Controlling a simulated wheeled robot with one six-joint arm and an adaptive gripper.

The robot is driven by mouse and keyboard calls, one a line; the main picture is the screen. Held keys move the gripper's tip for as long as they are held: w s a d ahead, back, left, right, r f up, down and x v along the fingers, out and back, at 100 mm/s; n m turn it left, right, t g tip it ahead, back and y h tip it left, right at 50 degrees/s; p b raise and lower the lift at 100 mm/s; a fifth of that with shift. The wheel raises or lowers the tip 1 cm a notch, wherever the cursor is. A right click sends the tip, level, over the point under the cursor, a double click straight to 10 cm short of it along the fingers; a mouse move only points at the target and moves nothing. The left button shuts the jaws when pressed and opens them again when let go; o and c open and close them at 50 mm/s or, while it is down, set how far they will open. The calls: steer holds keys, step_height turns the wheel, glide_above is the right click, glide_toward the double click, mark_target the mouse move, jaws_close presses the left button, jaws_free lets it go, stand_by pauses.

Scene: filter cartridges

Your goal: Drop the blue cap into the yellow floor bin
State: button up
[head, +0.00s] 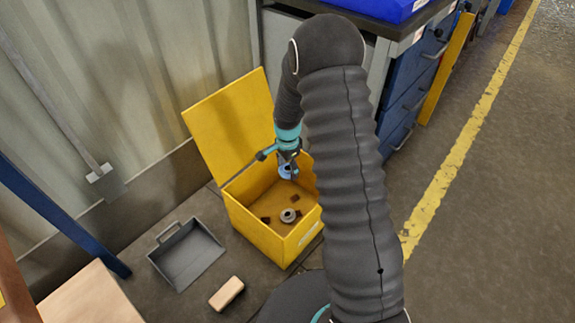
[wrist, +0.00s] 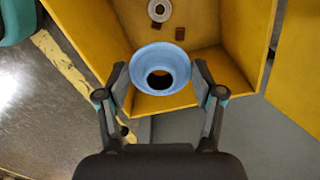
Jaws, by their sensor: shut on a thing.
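The blue cap (wrist: 160,67) is a light blue ring with a dark hole, held between the two fingers of my gripper (wrist: 160,82). In the head view the cap (head: 287,172) is small and partly hidden by my gripper (head: 288,165). The yellow floor bin (head: 262,232) stands open with its lid raised against the wall side. The cap and gripper are over the bin opening. In the wrist view the bin's near wall (wrist: 165,102) lies below the cap, and the cap overlaps its edge. The height above the bin is hard to tell.
Inside the bin lie a grey ring (head: 288,215) and several small dark pieces. A grey dustpan-like tray (head: 187,255) and a tan block (head: 226,293) lie on the floor left of the bin. Blue drawers (head: 410,95) stand behind right.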

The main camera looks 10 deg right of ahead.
mark_target(288, 169)
steer(key=shift+f+b, duration=1.1)
steer(key=shift+f, duration=1.5)
steer(key=o, duration=1)
step_height(288, 169, up, 12)
steer(key=shift+r, duration=0.1)
